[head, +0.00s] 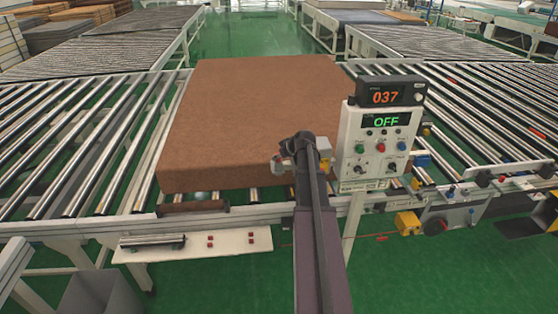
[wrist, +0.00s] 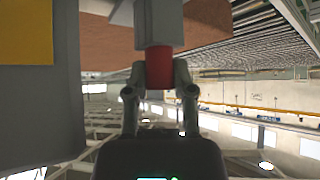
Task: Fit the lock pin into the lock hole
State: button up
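The fingers appear to touch the red part. The grey part extends away from them toward the top of the picture. In the head view, my dark arm reaches up the middle, with the gripper end (head: 284,162) at the front right of the brown mattress (head: 250,105). The fingers are too small to read there. I cannot make out the lock hole in either view.
A control panel (head: 376,145) reading "OFF" stands right of my arm, with a small yellow box (head: 324,146) beside the arm. Roller conveyors (head: 75,150) flank the mattress. A white shelf (head: 190,246) holds a metal cylinder (head: 152,242) and small red pieces.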

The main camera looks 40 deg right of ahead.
grip_shut()
jog(key=shift+r, duration=0.2)
notch_tip(320, 180, up, 10)
jog(key=p, duration=1)
jog(key=shift+f, duration=0.2)
dwell(0.3)
jog(key=s+a+f+n+g+y+b, duration=0.1)
jog(key=a+f+b, duration=0.4)
jog(key=a, duration=0.9)
jog(key=s+a+f+n+g+y+b, duration=0.1)
jog(key=s+a+f+n+y+b, duration=0.2)
jog(key=a, duration=1.1)
jog(key=s+a+f+n+g+y+b, duration=0.1)
jog(key=s+a+f+n+b, duration=0.3)
jog(key=a, duration=1.1)
notch_tip(320, 180, down, 4)
jog(key=n+y+b, duration=0.1)
jog(key=n+b, duration=0.1)
jog(key=b, duration=0.1)
jog(key=shift+s+g+y+b, duration=0.15)
jog(key=shift+g+y+b, duration=0.25)
